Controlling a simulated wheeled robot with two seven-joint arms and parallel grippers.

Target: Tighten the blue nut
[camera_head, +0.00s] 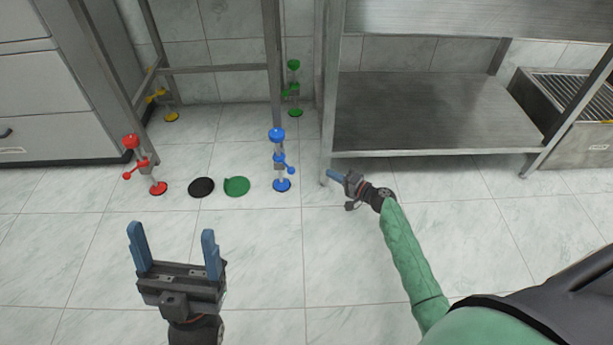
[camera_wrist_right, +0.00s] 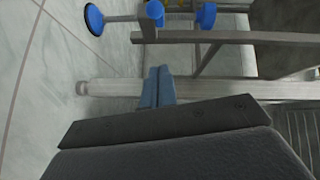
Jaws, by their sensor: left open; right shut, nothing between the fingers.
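The blue fitting stands upright at the foot of a table leg in the head view. It has a round blue top (camera_head: 276,135), a blue nut with a small side knob (camera_head: 281,160) on its shaft, and a blue foot disc (camera_head: 282,185) on the floor. In the right wrist view the foot disc (camera_wrist_right: 93,19), nut (camera_wrist_right: 155,12) and top (camera_wrist_right: 207,15) line the upper edge, partly cut off. My right gripper (camera_head: 333,175) is shut and empty, to the right of the fitting and apart from it; its fingers (camera_wrist_right: 157,85) touch each other. My left gripper (camera_head: 172,243) is open and empty over the floor.
Red (camera_head: 145,165), yellow (camera_head: 165,100) and green (camera_head: 293,90) fittings stand at other legs. A black disc (camera_head: 201,187) and a green disc (camera_head: 237,186) lie on the floor. A steel shelf unit (camera_head: 430,115) stands right; its front leg is close to my right gripper.

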